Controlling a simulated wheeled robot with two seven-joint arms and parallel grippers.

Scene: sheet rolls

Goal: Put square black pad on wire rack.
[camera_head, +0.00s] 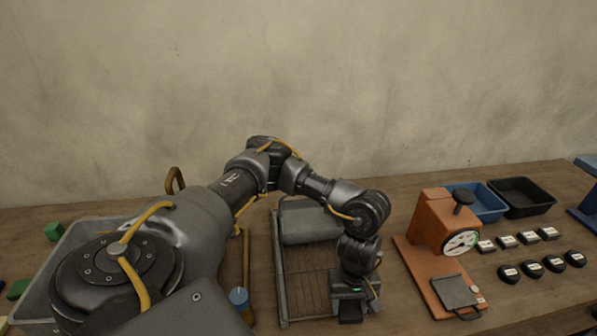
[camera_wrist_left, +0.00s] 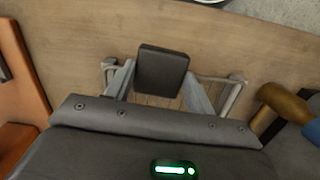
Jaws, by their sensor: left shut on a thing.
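The square black pad (camera_wrist_left: 162,70) is held between the two fingers of my left gripper (camera_wrist_left: 160,88) in the wrist view. In the head view my left gripper (camera_head: 350,312) points down at the near right part of the wire rack (camera_head: 283,290), and the pad is hard to tell from the dark gripper there. The rack's end shows on both sides of the pad in the wrist view (camera_wrist_left: 236,92). I cannot tell whether the pad touches the rack. My right gripper is not in view.
A grey rounded thing (camera_head: 310,223) is at the rack's back. An orange device (camera_head: 430,235) with a dial stands right of the rack. A blue-ended rod (camera_head: 239,297) lies on the left. Blue (camera_head: 480,200) and black (camera_head: 522,197) trays are farther right, behind several small labelled pieces.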

